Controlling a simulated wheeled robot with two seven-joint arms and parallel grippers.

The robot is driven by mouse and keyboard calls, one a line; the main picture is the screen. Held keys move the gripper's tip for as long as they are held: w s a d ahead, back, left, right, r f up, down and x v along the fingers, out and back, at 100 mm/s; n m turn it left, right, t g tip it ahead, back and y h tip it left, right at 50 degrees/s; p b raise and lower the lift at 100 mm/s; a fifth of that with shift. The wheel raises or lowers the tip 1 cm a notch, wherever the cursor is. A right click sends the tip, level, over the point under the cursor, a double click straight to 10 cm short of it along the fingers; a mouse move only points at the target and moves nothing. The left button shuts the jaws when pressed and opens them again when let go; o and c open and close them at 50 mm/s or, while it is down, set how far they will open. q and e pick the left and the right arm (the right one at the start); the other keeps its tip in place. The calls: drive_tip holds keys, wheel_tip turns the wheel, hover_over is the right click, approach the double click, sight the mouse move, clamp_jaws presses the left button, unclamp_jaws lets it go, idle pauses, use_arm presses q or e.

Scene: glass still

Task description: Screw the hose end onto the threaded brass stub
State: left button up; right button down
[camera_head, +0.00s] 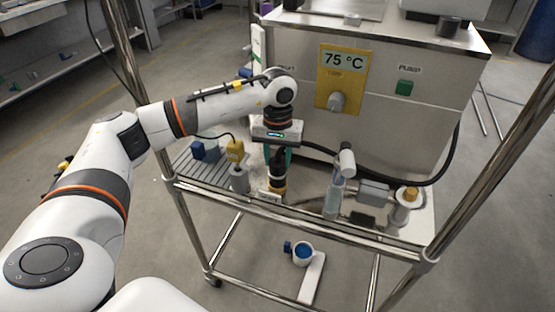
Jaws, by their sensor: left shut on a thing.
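My left gripper (278,160) points straight down over the cart's top, at the front of the steel tank. It is shut on a dark upright piece, which I take for the hose end (277,171). The black hose (395,178) runs from the tank's right side, along its front, towards this gripper. A brass-coloured part (278,186) shows directly below the dark piece; whether the two touch or are threaded together is too small to tell. An orange-brass top (411,193) sits on a pale upright fitting at the cart's right end. My right gripper is not in view.
The steel tank (390,120) carries a yellow 75 °C panel (341,78). A clear cylinder (333,197), a grey box (373,193) and a yellow-topped piece (236,152) stand around the gripper. Chrome rails (300,217) edge the cart.

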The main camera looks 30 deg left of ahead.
use_arm(q)
drive_tip(key=shift+m, duration=0.6)
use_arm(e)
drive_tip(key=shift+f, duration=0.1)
